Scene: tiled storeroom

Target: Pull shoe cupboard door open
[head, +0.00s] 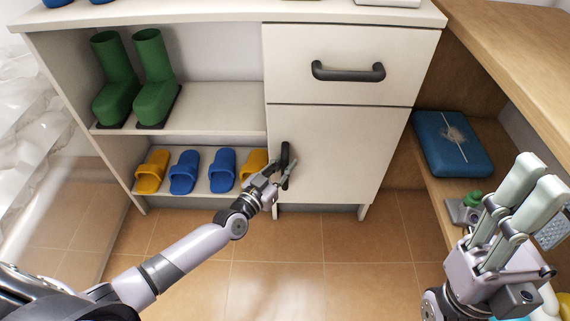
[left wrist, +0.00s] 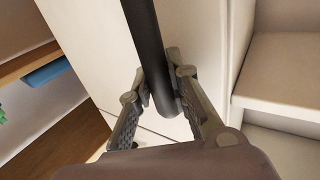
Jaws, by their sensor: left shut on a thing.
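The shoe cupboard door (head: 330,150) is a plain off-white panel under a drawer and looks flush with the cupboard front. Its dark vertical handle (head: 285,155) is near the door's left edge. My left gripper (head: 279,173) is shut on the lower part of this handle. In the left wrist view the dark handle bar (left wrist: 147,45) runs down between the fingers of the left gripper (left wrist: 163,92), which close on it near its lower end. My right gripper (head: 535,180) is raised at the right, away from the cupboard; its finger gap is hard to judge.
The drawer above has a dark horizontal handle (head: 348,72). Open shelves at the left hold green boots (head: 154,75) and several slippers (head: 184,172). A wooden counter (head: 520,60) stands at the right, with a blue box (head: 450,150) on its lower shelf. The tiled floor (head: 300,265) in front is clear.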

